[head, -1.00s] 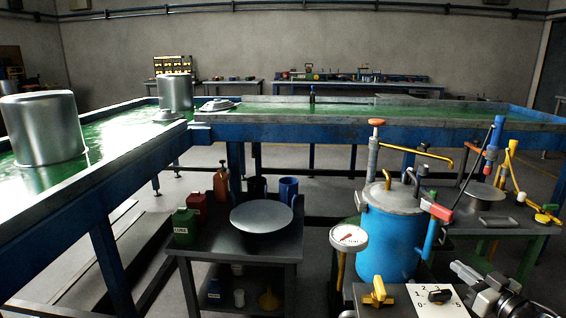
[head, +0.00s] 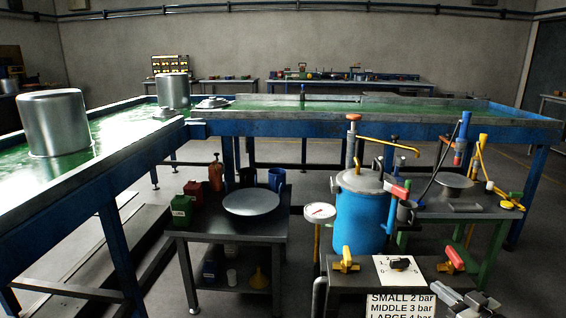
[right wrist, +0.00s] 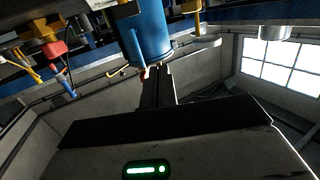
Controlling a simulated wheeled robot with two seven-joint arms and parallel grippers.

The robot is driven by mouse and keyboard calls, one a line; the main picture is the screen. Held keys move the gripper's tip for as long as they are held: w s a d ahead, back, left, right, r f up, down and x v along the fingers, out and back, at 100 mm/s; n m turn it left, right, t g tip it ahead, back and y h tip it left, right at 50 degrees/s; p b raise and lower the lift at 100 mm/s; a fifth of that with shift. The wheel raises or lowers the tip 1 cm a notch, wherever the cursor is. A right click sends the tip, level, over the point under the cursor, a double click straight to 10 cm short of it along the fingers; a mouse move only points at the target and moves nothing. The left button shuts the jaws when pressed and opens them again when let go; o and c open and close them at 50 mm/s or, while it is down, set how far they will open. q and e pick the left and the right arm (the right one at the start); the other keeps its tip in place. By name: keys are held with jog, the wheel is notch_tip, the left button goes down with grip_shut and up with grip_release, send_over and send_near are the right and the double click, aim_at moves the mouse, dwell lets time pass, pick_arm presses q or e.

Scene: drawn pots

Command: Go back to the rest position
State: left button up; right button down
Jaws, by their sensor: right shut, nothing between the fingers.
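My right gripper (head: 462,300) shows at the bottom right edge of the head view, low and in front of the bench with the blue pressure pot (head: 361,216). Its fingers are together in the right wrist view (right wrist: 157,88), with nothing between them. The pot stands upright and apart from the gripper; it also shows in the right wrist view (right wrist: 146,38). My left gripper is in neither view.
The pot's bench carries a gauge (head: 320,211), a yellow-handled valve (head: 347,262), a numbered dial plate (head: 400,269) and a red-handled valve (head: 450,260). A dark table (head: 195,229) with a round plate (head: 250,202) stands left. Long blue-sided troughs (head: 395,128) run behind.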

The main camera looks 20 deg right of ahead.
jog(key=s+a+f+g+y+p, duration=0.1)
jog(key=s+a+f, duration=0.2)
jog(key=a, duration=0.4)
jog(key=s+a+f+g, duration=0.1)
jog(key=s+a+f, duration=0.15)
jog(key=a, duration=0.45)
jog(key=s+a+f+g+y+p, duration=0.1)
jog(key=s+a+f+g, duration=0.15)
jog(key=a, duration=0.45)
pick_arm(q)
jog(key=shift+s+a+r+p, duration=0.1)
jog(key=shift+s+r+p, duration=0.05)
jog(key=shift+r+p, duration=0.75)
pick_arm(e)
jog(key=s+a+r+g, duration=0.1)
jog(key=s+a, duration=0.3)
jog(key=a, duration=0.4)
jog(key=s+a+r+n+g, duration=0.1)
jog(key=s+a+r, duration=0.3)
jog(key=a, duration=0.3)
jog(key=shift+s+a+r, duration=0.15)
jog(key=shift+s+a, duration=0.2)
jog(key=shift+s, duration=0.1)
